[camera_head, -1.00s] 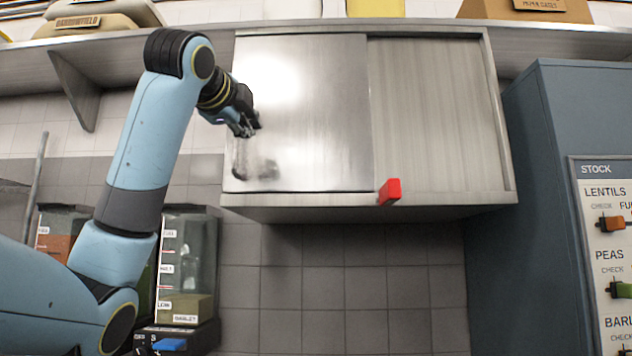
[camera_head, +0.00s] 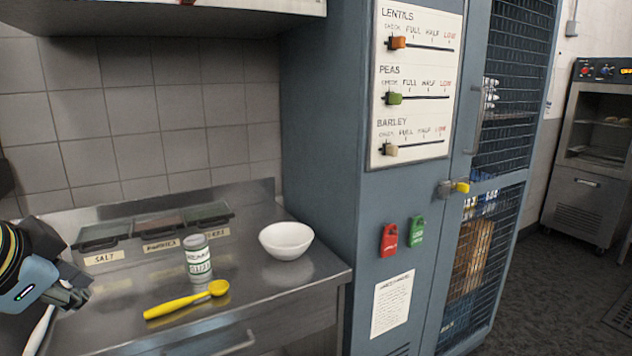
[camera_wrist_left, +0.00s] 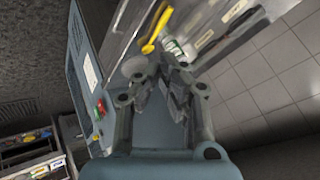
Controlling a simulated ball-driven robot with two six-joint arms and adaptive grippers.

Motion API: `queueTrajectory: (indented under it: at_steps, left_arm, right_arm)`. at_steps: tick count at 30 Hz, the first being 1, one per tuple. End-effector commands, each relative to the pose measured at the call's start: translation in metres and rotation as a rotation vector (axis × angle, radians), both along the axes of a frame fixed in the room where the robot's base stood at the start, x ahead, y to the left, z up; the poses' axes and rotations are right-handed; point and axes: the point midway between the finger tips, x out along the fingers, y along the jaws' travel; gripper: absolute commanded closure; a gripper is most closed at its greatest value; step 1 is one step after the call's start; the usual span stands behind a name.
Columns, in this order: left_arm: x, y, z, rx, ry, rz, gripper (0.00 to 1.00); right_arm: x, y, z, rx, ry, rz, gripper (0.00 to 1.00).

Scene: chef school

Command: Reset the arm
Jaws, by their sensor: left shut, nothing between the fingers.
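My left gripper (camera_head: 75,292) is at the left edge of the head view, beside the steel counter (camera_head: 270,305). It is shut and empty, and it also shows in the left wrist view (camera_wrist_left: 165,62). The yellow spoon (camera_head: 185,300), the labelled tin (camera_head: 198,260) and the white bowl (camera_head: 286,240) are to its right, apart from it in the head view. Most of the left arm is out of the head view. My right gripper is in neither view.
Salt and other labelled lidded containers (camera_head: 155,226) sit at the back of the counter. A tall blue cabinet (camera_head: 330,130) with stock sliders and a mesh door (camera_head: 480,230) stands right of the counter. Dark floor (camera_head: 550,290) is open beyond.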

Motion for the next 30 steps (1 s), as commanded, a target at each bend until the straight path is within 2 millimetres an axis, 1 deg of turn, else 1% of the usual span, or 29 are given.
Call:
queueTrajectory:
  at_steps: [1, 3, 5, 6, 8, 9, 15, 16, 18, 20, 21, 23, 24, 26, 27, 29, 30]
  left_arm:
    - [-0.025, -0.007, -0.025, -0.051, 0.051, 0.039, 1.00]
    - [-0.053, -0.015, -0.049, -0.108, 0.103, 0.098, 1.00]
    - [-0.075, -0.020, -0.066, -0.150, 0.143, 0.146, 1.00]
    - [-0.090, -0.023, -0.076, -0.175, 0.169, 0.177, 1.00]
    - [-0.110, -0.027, -0.088, -0.209, 0.204, 0.221, 1.00]
    - [-0.124, -0.030, -0.096, -0.229, 0.227, 0.252, 1.00]
    - [-0.190, -0.042, -0.127, -0.312, 0.334, 0.405, 1.00]
    - [-0.181, -0.040, -0.142, -0.308, 0.330, 0.401, 1.00]
    - [-0.175, -0.037, -0.171, -0.305, 0.338, 0.403, 1.00]
    - [-0.172, -0.036, -0.194, -0.303, 0.343, 0.405, 1.00]
    - [-0.170, -0.034, -0.210, -0.303, 0.348, 0.408, 1.00]
    - [-0.169, -0.032, -0.237, -0.302, 0.358, 0.411, 1.00]
    - [-0.168, -0.031, -0.255, -0.300, 0.363, 0.413, 1.00]
    - [-0.168, -0.029, -0.285, -0.299, 0.372, 0.417, 1.00]
    - [-0.170, -0.027, -0.308, -0.298, 0.380, 0.421, 1.00]
    - [-0.173, -0.024, -0.345, -0.297, 0.391, 0.425, 1.00]
    - [-0.177, -0.022, -0.373, -0.296, 0.400, 0.429, 1.00]
  right_arm:
    - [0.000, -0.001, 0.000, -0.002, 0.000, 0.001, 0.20]
    - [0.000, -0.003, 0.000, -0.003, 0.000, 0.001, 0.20]
    - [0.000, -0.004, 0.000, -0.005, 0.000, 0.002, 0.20]
    - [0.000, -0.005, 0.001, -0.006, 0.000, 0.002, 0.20]
    - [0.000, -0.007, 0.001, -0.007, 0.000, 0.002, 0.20]
    - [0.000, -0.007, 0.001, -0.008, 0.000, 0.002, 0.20]
    - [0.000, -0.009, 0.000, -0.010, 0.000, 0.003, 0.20]
    - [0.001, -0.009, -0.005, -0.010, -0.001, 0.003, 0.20]
    - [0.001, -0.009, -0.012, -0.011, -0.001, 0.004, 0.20]
    - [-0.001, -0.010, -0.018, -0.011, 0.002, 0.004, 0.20]
    - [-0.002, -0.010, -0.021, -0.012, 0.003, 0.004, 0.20]
    - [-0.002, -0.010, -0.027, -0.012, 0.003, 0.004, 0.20]
    - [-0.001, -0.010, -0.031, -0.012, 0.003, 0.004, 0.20]
    - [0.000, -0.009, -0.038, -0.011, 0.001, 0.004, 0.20]
    - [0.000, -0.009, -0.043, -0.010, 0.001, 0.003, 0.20]
    - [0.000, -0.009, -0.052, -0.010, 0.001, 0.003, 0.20]
    - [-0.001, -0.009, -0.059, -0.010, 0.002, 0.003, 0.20]
